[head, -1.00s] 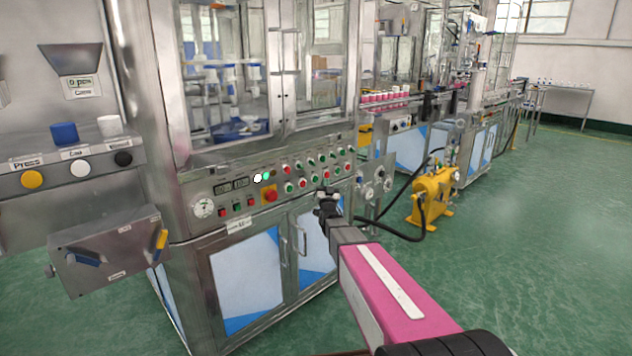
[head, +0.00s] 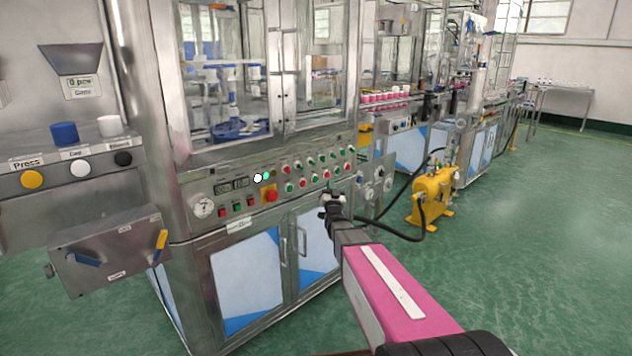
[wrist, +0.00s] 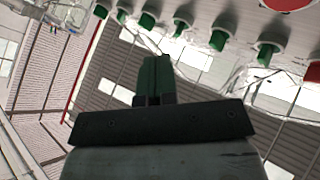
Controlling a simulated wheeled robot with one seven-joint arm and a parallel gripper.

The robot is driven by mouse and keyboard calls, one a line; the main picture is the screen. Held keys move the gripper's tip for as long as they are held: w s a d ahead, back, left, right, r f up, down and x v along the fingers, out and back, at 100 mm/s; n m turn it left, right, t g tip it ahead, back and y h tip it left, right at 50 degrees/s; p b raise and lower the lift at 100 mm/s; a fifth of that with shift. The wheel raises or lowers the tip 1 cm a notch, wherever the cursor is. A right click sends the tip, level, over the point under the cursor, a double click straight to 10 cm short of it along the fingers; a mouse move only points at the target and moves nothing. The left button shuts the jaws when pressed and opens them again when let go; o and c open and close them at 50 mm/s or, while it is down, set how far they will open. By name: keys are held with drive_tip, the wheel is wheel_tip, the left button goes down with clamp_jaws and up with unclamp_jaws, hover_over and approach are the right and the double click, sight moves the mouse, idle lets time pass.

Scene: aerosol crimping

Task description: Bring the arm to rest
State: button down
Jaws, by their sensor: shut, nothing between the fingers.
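My arm (head: 395,290), a pink link with a white strip, reaches from the bottom right toward the crimping machine's control panel (head: 225,187). My gripper (head: 330,194) is at its far end, in front of the panel's lower right part, and looks small in the head view. In the wrist view my gripper (wrist: 154,75) shows its dark green fingers together, with nothing between them. Several green knobs (wrist: 218,40) of the panel show above the fingers, apart from them as far as I can tell.
A red button (head: 270,196) and several coloured knobs sit on the panel. On the left are a grey box (head: 108,250) with levers and a shelf with yellow, white and black buttons. A yellow pump (head: 432,195) with a black hose stands to the right. The green floor (head: 540,250) is open.

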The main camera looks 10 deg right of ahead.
drive_tip(key=s+f+n+g, duration=0.2)
drive_tip(key=s+f+g, duration=1.1)
drive_tip(key=f, duration=0.3)
drive_tip(key=s+f+g, duration=0.2)
drive_tip(key=s+g, duration=0.3)
drive_tip(key=s, duration=0.6)
drive_tip(key=s+f+n+g, duration=0.1)
drive_tip(key=s+f+g, duration=0.2)
drive_tip(key=s, duration=0.8)
drive_tip(key=a+g, duration=0.1)
drive_tip(key=g, duration=0.1)
drive_tip(key=shift+f+g+y, duration=0.2)
drive_tip(key=shift+g+y, duration=0.1)
drive_tip(key=shift+y, duration=0.1)
